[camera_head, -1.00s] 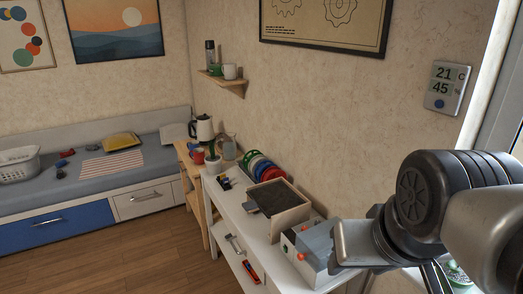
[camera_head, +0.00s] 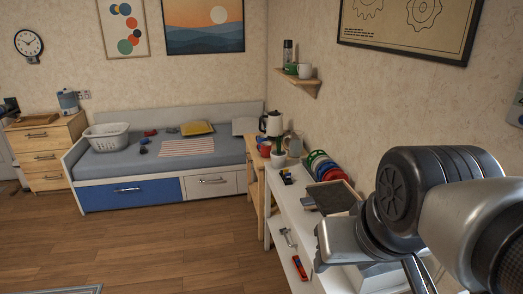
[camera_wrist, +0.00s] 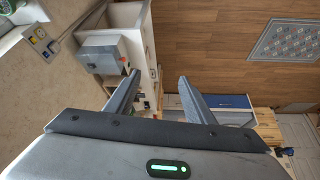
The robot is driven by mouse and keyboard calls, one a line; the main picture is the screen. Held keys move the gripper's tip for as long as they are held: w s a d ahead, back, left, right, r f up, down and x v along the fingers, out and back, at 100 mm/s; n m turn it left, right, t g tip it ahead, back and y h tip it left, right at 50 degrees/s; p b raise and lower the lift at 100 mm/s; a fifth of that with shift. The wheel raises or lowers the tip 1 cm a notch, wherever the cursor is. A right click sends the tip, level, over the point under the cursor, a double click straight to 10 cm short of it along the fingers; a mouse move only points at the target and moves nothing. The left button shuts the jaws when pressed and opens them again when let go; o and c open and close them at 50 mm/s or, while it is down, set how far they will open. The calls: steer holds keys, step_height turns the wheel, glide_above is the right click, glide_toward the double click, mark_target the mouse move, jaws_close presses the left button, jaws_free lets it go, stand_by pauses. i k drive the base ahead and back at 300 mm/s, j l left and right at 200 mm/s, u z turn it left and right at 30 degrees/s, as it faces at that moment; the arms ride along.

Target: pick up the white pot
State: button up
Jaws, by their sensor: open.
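A small white pot (camera_head: 278,157) with a green plant in it stands at the far end of the white shelf unit in the head view. A white jug or kettle with a dark handle (camera_head: 273,124) stands just behind it. My gripper (camera_wrist: 159,78) is open and empty in the wrist view, with its two grey fingers apart. It is far from the pot, at the near end of the shelf unit in the head view. I cannot make out the pot in the wrist view.
The white shelf unit (camera_head: 285,208) runs along the right wall. Coloured plates (camera_head: 320,165) and a dark-topped box (camera_head: 331,196) stand on it, nearer than the pot. A bed (camera_head: 160,160) stands at the back. The wooden floor (camera_head: 160,245) left of the shelf unit is clear.

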mark_target(279, 156)
steer(key=i+j+u, duration=0.1)
steer(key=j, duration=0.2)
steer(key=i+j+u, duration=0.15)
steer(key=j, duration=0.15)
steer(key=i+j+u, duration=0.1)
steer(key=j, duration=0.15)
steer(key=i+j+u, duration=0.5)
steer(key=i+j, duration=0.35)
steer(key=i+z, duration=0.2)
steer(key=i, duration=0.35)
steer(key=i+z, duration=0.25)
steer(key=i, duration=0.25)
steer(key=i+j+z, duration=0.2)
steer(key=i, duration=0.3)
steer(key=i+z, duration=0.7)
steer(key=z, duration=0.25)
steer(key=i+j+z, duration=0.15)
steer(key=i+z, duration=0.15)
steer(key=z, duration=0.15)
steer(key=i+j+z, duration=0.1)
steer(key=i+z, duration=0.25)
steer(key=i+j+z, duration=0.1)
steer(key=z, duration=0.25)
steer(key=i+j+z, duration=0.35)
steer(key=k+l, duration=0.1)
